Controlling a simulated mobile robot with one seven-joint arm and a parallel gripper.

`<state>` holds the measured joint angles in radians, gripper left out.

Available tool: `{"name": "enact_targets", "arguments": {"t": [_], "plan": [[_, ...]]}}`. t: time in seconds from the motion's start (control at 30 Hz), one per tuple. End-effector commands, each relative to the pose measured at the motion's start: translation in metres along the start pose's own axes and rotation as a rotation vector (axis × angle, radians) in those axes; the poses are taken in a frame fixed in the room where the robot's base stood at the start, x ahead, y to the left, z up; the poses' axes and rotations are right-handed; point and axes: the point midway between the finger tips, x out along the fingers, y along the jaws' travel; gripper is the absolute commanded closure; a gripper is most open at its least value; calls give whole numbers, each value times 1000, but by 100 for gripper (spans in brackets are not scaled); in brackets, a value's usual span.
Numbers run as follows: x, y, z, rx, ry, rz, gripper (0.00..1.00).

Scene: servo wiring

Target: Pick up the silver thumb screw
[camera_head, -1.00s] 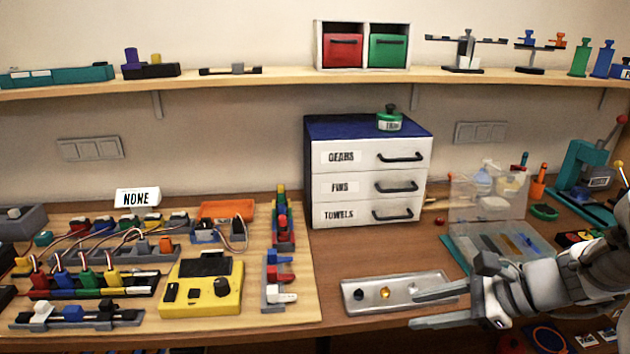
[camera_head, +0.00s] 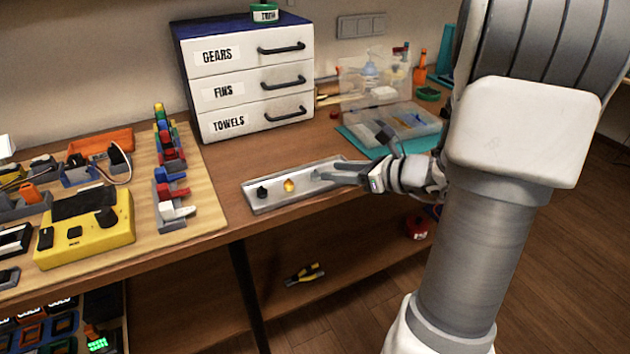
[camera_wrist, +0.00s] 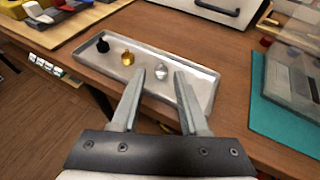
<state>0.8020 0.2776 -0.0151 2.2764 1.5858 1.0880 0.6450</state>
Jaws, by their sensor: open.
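The silver thumb screw (camera_wrist: 162,71) stands on the metal tray (camera_wrist: 205,91) in the wrist view, right of the gold thumb screw (camera_wrist: 128,58) and the black thumb screw (camera_wrist: 102,45). My gripper (camera_wrist: 161,76) is open and empty, its two fingertips appearing on either side of the silver screw. I cannot tell how far above the tray they are. In the head view my gripper (camera_head: 336,170) reaches over the tray's right part from the right. The tray (camera_head: 252,207) shows the black screw (camera_head: 262,192) and gold screw (camera_head: 289,185); the silver one is hard to make out beside the fingers.
A white drawer unit (camera_head: 250,85) stands behind the tray. A teal mat (camera_head: 358,137) with a clear compartment box (camera_head: 408,122) lies behind my gripper. A wooden board (camera_head: 205,208) with a yellow device (camera_head: 85,228) is at left. The table's front edge runs close to the tray.

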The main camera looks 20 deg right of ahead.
Motion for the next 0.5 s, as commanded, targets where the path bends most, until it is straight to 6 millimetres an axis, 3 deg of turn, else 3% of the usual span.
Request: {"name": "enact_targets", "arguments": {"t": [0.1,0.37,0.5], "plan": [[16,0,-1,-2,0,1,56],[31,0,-3,-2,0,2,56],[51,-3,-7,-2,0,3,56]]}}
